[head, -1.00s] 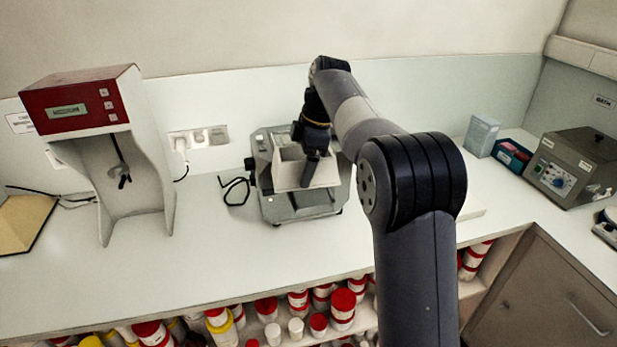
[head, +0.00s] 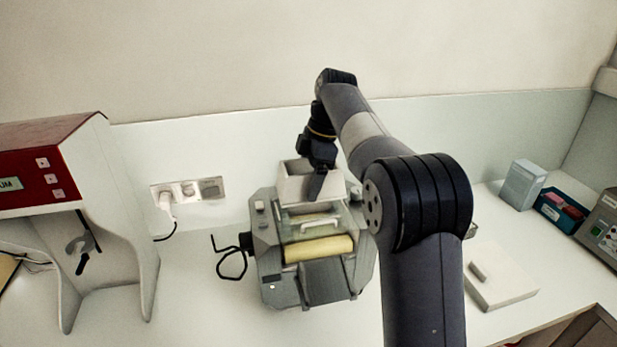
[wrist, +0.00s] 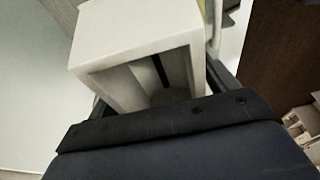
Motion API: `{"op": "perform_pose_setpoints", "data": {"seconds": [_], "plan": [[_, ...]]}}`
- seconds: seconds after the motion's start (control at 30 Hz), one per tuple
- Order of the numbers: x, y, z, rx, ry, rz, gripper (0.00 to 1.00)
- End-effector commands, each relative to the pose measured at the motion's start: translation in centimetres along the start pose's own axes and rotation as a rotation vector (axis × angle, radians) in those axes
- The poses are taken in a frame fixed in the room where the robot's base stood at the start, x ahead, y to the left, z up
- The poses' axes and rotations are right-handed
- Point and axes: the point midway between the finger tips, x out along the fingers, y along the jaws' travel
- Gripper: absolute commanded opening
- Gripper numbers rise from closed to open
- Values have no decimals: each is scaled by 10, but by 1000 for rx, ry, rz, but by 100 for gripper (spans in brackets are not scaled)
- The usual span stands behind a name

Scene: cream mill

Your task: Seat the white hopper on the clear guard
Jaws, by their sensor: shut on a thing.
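The white hopper (head: 293,183) is an open-topped box in my gripper (head: 316,188). In the head view it shows over the back part of the grey mill (head: 265,238), behind the clear guard (head: 300,228) and its pale handle. I cannot tell whether its underside touches the mill or hangs above it. In the wrist view the hopper (wrist: 135,42) fills the upper middle, its opening towards the camera, with dark finger parts of my gripper on both sides. My gripper is shut on the hopper. The guard is not clearly seen in the wrist view.
A yellowish roller (head: 318,249) lies under the guard's front. A black crank (head: 230,258) sticks out left of the mill. A red-topped machine (head: 45,170) stands left, and a pale flat block (head: 497,278) lies right. The bench between them is mostly clear.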

Motion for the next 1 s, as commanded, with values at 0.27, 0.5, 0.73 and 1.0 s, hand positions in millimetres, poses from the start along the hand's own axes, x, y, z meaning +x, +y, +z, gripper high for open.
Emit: {"op": "perform_pose_setpoints", "data": {"seconds": [0.27, 0.5, 0.73, 1.0], "plan": [[12, 0, 3, 0, 0, -1, 54], [30, 0, 8, 0, 0, 1, 54], [33, 0, 9, 0, 0, 1, 54], [32, 0, 9, 0, 0, 1, 54]]}}
